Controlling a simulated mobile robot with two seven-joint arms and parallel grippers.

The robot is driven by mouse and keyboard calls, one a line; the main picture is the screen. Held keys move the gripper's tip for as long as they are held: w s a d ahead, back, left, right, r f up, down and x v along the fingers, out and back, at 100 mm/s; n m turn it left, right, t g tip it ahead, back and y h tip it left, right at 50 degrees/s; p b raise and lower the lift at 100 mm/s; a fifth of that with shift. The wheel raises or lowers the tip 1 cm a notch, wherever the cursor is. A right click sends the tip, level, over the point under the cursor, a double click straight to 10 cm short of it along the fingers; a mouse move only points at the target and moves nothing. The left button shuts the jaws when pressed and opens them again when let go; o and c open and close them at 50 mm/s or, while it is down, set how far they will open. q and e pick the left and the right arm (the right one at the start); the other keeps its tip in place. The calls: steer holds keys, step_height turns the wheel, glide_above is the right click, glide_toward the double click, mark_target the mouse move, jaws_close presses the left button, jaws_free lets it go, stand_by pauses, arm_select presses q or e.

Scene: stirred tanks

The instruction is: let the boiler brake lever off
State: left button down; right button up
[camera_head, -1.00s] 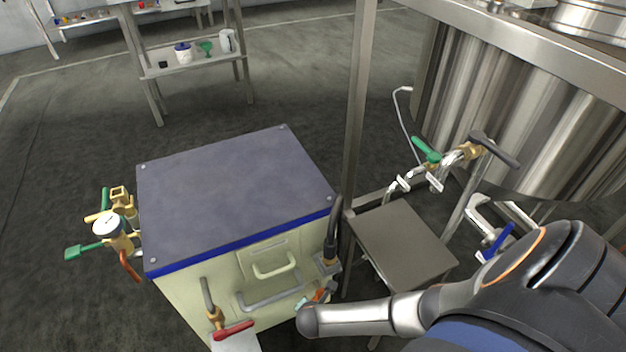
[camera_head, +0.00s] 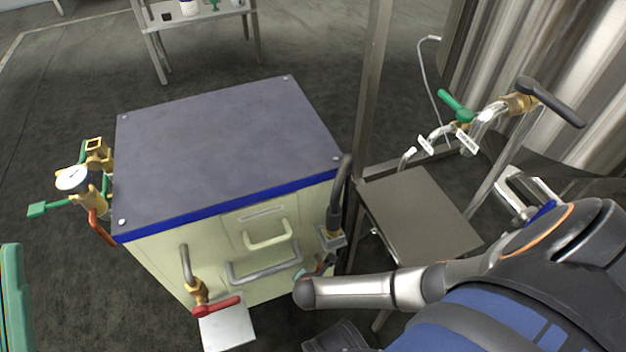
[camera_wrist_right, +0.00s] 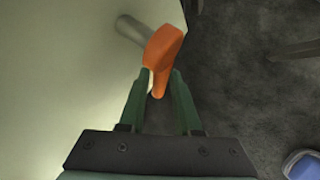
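The boiler is a cream box with a grey top and blue trim (camera_head: 225,215) in the head view. An orange lever (camera_wrist_right: 163,46) on a grey stub sticks out from its pale wall in the right wrist view. In the head view only a small orange part of it shows by the front right corner. My right gripper (camera_wrist_right: 162,76) has green fingers on both sides of the lever's lower end, seemingly touching it. Its fingers are mostly hidden in the head view. A green piece (camera_head: 14,295) at the left edge looks like part of my left gripper; its opening is not visible.
A red-handled valve (camera_head: 217,305) and grey handles are on the boiler front. A dark upright hose or handle (camera_head: 341,195) stands at its right corner. A gauge (camera_head: 73,178) with valves is at its left. A metal stand (camera_head: 415,210) and a post (camera_head: 369,100) are close on the right.

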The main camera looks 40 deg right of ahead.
steer(key=shift+c, duration=0.3)
jaws_close()
stand_by(1.2)
